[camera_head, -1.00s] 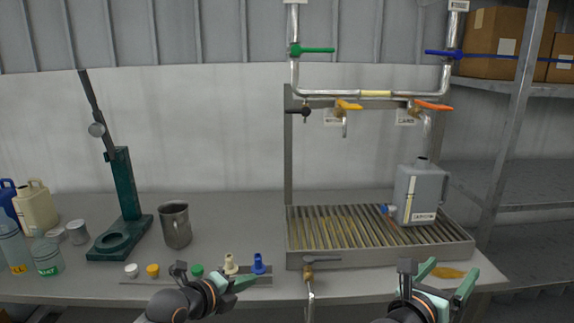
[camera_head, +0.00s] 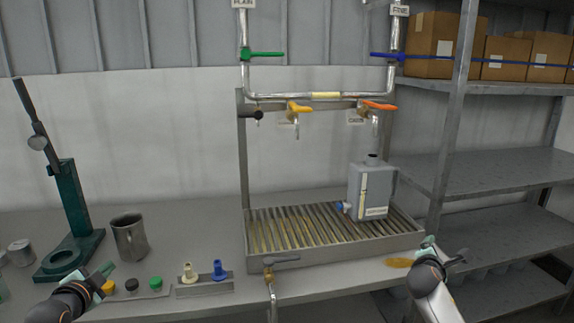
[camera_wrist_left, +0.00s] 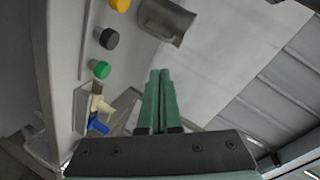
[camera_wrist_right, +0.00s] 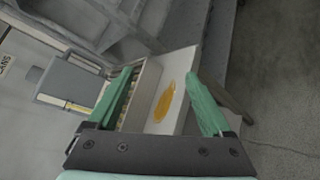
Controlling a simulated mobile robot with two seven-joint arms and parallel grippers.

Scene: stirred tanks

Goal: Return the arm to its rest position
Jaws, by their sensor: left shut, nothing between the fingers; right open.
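My left gripper (camera_head: 106,270) is at the lower left of the head view, in front of the bench edge near the row of caps. In the left wrist view its green fingers (camera_wrist_left: 158,98) are together with nothing between them. My right gripper (camera_head: 446,252) is at the right end of the bench. In the right wrist view its green fingers (camera_wrist_right: 160,95) stand wide apart and empty. An orange-yellow puddle (camera_wrist_right: 165,101) on the bench shows between them, and it also shows in the head view (camera_head: 398,263). Neither gripper touches anything that I can see.
A grey jerrycan (camera_head: 372,190) stands on the slatted drain tray (camera_head: 330,247) under the pipes. A metal mug (camera_head: 129,238) and a green stand (camera_head: 70,215) are on the left. Cream and blue fittings (camera_head: 219,270) sit in a holder. Metal shelves (camera_head: 500,205) stand at right.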

